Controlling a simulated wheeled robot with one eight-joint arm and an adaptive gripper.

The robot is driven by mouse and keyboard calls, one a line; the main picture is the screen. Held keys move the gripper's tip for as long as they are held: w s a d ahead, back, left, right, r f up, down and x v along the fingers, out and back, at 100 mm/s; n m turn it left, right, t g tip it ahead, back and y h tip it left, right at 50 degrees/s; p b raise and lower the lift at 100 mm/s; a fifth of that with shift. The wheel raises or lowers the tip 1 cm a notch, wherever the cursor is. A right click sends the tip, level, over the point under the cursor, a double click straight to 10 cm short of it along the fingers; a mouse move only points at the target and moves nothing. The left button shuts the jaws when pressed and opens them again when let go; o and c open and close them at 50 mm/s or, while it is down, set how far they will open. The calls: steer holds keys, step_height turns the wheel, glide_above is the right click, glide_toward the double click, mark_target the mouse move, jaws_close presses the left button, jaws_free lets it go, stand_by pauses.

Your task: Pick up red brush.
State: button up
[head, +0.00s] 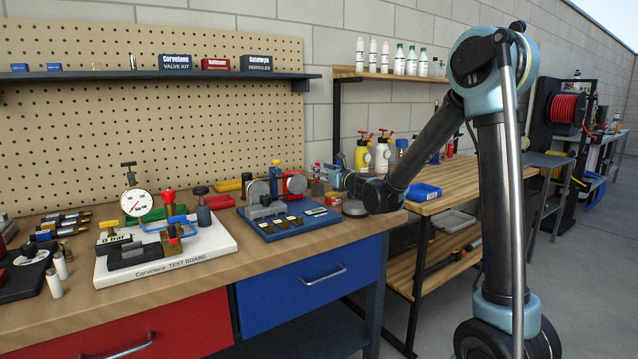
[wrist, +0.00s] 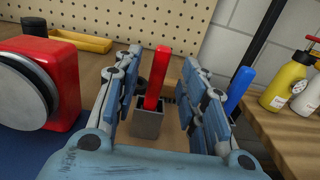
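The red brush (wrist: 158,78) stands upright in the wrist view, its red handle rising from a grey square block at its lower end. My gripper (wrist: 163,62) is open, with one finger on each side of the brush. Gaps show between the handle and both fingers, and nothing is held. In the head view my gripper (head: 328,173) is low over the right end of the workbench, and the brush there is too small to make out surely.
A blue-handled item (wrist: 240,86) stands just right of my right finger. A red block with a round metal disc (wrist: 52,85) is close on the left. A yellow tray (wrist: 80,40) lies behind. Yellow and white bottles (head: 362,155) stand on the wooden side table (head: 450,190).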

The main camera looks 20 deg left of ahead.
steer(key=x, duration=0.3)
steer(key=shift+w+a, duration=0.15)
jaws_close()
